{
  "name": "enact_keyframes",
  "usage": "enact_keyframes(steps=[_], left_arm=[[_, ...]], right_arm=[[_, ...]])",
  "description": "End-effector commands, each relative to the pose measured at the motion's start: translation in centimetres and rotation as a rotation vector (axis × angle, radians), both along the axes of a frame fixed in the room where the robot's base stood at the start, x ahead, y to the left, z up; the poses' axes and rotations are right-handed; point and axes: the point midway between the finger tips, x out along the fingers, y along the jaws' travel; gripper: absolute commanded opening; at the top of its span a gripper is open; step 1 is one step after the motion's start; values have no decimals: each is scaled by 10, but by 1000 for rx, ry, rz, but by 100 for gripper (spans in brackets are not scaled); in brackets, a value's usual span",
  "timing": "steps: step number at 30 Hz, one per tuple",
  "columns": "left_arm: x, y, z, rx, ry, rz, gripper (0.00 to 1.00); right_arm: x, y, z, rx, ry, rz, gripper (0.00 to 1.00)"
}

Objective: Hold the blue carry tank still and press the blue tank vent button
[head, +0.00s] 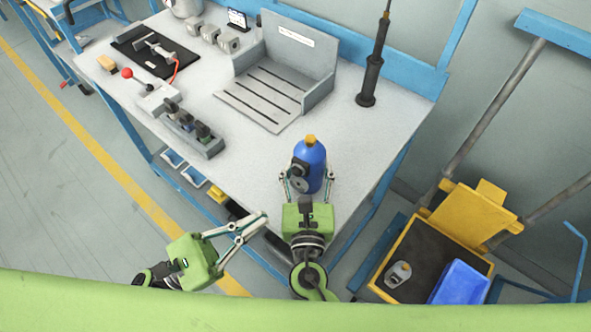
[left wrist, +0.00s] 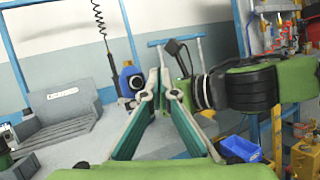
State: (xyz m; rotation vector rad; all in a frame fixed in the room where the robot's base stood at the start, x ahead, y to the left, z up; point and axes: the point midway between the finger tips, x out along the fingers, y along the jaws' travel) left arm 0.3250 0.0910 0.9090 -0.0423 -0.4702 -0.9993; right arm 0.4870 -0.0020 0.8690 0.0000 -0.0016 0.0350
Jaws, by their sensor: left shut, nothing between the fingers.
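The blue carry tank (head: 313,152) stands upright near the bench's front corner, with a yellow cap on top. It also shows in the left wrist view (left wrist: 125,70), with a dark round fitting on its side. I cannot make out a separate vent button. My right gripper (head: 309,182) has one finger on each side of the tank and appears closed on it; its fingertips are partly hidden. My left gripper (head: 264,217) is shut and empty, in front of and left of the tank, apart from it. Its closed fingertips (left wrist: 158,78) fill the middle of the left wrist view.
A grey slotted fixture (head: 262,92) stands at the back of the bench (head: 250,160). A grey block with several knobs (head: 192,128) lies left. A dark hanging tool (head: 371,80) is back right. A yellow cart (head: 470,215) with a blue bin (head: 460,283) stands right.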

Motion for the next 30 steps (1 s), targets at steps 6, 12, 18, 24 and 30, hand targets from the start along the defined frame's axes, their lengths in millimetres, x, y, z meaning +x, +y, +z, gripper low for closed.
enact_keyframes(steps=[6, 12, 18, 24, 30], left_arm=[[7, -3, 0, 1, -3, 1, 0], [28, -16, 1, 1, -5, 2, 0], [53, -31, 1, 0, -4, 1, 0], [70, -41, 0, 1, -2, 1, 0], [76, -44, 0, 3, -1, 1, 0]], right_arm=[[-2, 1, -7, -3, 12, 4, 10], [-2, 1, -7, -3, 12, 4, 10], [-2, 1, -7, -3, 11, 4, 10], [-2, 1, -7, -3, 11, 3, 10], [-2, 1, -7, -4, 11, 3, 10]])
